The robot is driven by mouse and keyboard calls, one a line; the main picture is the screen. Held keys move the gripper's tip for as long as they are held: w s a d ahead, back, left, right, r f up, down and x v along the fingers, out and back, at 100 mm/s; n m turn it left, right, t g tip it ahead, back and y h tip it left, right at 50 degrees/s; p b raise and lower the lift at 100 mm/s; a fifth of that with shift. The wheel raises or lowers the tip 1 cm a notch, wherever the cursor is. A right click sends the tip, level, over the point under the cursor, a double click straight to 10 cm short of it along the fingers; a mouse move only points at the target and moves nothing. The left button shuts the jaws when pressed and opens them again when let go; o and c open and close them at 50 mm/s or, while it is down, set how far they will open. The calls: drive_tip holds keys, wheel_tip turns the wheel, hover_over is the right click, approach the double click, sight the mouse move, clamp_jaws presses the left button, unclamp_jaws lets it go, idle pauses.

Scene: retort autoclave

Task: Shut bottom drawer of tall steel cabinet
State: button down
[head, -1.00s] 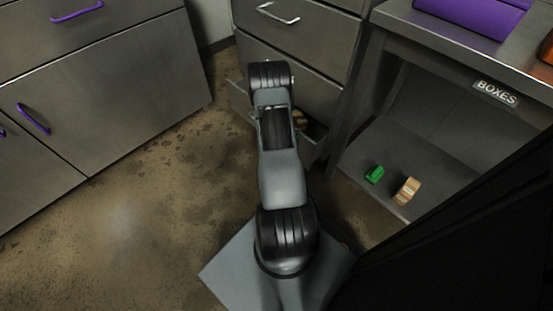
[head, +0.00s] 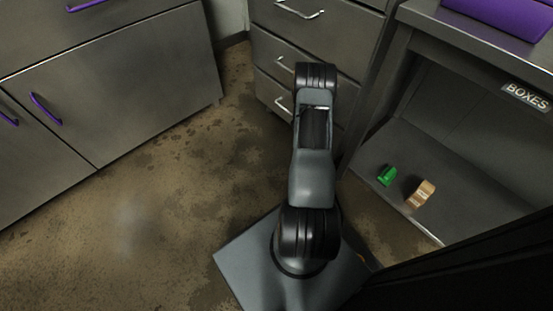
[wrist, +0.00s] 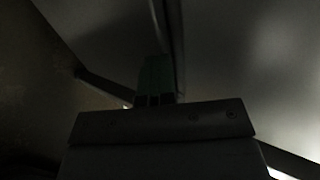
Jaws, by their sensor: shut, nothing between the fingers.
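The tall steel cabinet (head: 340,38) stands at the top middle of the head view, with a column of drawers. Its bottom drawer (head: 266,90) looks flush with the front, though my arm hides its right part. Its bar handle (head: 281,106) shows just left of my arm. My gripper (wrist: 155,80) shows in the dark wrist view, its fingers shut and empty, close to grey metal panels. I cannot tell whether the fingertips touch the drawer. In the head view my gripper is hidden behind my arm.
A grey cabinet (head: 130,85) with purple handles stands at the left. At the right is a bench with an open shelf (head: 375,150) marked BOXES, holding a green item (head: 387,175) and a tan item (head: 421,193). The stained floor (head: 150,210) between is clear.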

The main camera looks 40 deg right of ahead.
drive_tip(key=shift+s+d+r, duration=0.1)
drive_tip(key=shift+d, duration=0.1)
drive_tip(key=a+f+p+v, duration=0.1)
drive_tip(key=p+v, duration=0.4)
drive_tip(key=v, duration=0.8)
drive_tip(key=shift+a+f, duration=0.35)
drive_tip(key=shift+a, duration=0.05)
drive_tip(key=s+a+r+m+g+y+p, duration=0.1)
drive_tip(key=a+r+m+p, duration=0.35)
drive_tip(key=r, duration=0.75)
drive_tip(key=a+r+m+g+y+p, duration=0.1)
drive_tip(key=a+r+m+p, duration=0.1)
drive_tip(key=r+m+p, duration=0.75)
drive_tip(key=s+a+r+m+g+p, duration=0.1)
drive_tip(key=a+r+m+p, duration=0.3)
drive_tip(key=r, duration=1)
drive_tip(key=s+a+r+m+t+y+p, duration=0.2)
drive_tip(key=a+r+m+y+p, duration=0.3)
drive_tip(key=r, duration=0.8)
drive_tip(key=s+a+r+m+t+y+p, duration=0.3)
drive_tip(key=a+r+m+p, duration=0.6)
drive_tip(key=a+r+m, duration=0.4)
drive_tip(key=s+a+r+y, duration=0.1)
drive_tip(key=a, duration=0.1)
drive_tip(key=shift+s+a+r+m+t+y, duration=0.25)
drive_tip(key=shift+s+a+m+t+y, duration=0.05)
drive_tip(key=shift+s+a+m+y, duration=0.1)
